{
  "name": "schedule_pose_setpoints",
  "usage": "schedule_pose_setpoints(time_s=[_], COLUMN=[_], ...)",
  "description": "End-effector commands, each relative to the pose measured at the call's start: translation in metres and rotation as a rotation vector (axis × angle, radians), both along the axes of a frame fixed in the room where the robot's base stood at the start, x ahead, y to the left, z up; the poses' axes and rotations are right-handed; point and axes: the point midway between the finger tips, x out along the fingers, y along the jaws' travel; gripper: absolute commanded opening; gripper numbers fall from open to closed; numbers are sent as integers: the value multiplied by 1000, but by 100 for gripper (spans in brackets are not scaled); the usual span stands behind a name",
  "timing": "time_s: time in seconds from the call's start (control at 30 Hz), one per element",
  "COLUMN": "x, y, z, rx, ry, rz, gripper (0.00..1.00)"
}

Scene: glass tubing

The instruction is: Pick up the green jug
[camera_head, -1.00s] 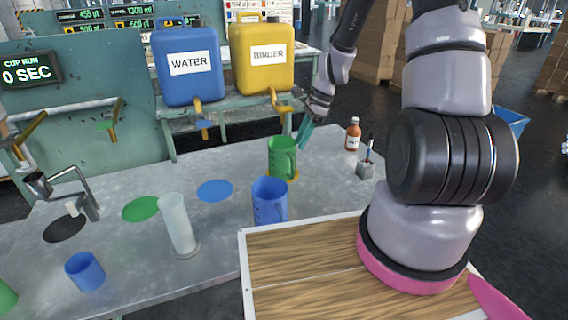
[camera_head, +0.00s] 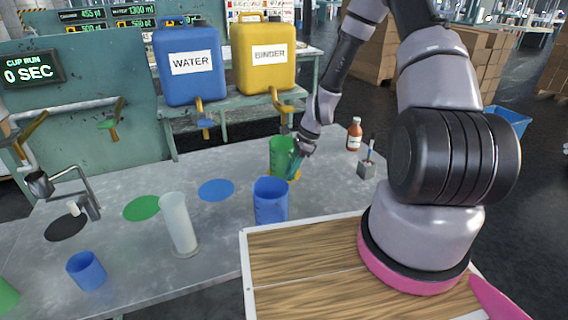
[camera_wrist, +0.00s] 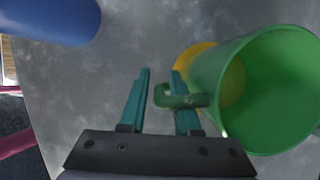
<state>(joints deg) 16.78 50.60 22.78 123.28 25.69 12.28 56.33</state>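The green jug (camera_head: 281,154) stands upright on the metal table, behind the blue jug, beside a yellow disc (camera_head: 295,175). My gripper (camera_head: 296,165) is at the jug's right side, low over the table. In the wrist view, the green jug (camera_wrist: 268,92) is at the right with its handle (camera_wrist: 181,98) pointing left. My gripper (camera_wrist: 159,82) has its two teal fingers apart. The handle reaches into the space between them, with the right finger inside the handle's loop or just under it; I cannot tell which. Contact is not clear.
A blue jug (camera_head: 271,202) stands in front of the green jug. An orange-brown bottle (camera_head: 354,135) and a small grey holder (camera_head: 366,168) stand to the right. A clear cylinder (camera_head: 179,224) and a blue cup (camera_head: 86,270) are at the left. Water and binder containers stand behind.

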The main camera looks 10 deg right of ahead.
Motion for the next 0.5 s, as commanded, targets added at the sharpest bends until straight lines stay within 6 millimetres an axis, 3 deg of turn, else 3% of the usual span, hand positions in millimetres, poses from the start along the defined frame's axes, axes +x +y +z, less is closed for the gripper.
schedule_pose_setpoints(time_s=[0.27, 0.37, 0.5], x=[0, 0, 0], y=[2, 2, 2], z=[-4, -4, -4], rx=[0, 0, 0], ry=[-1, -1, -1], rz=[0, 0, 0], gripper=[31, 0, 0])
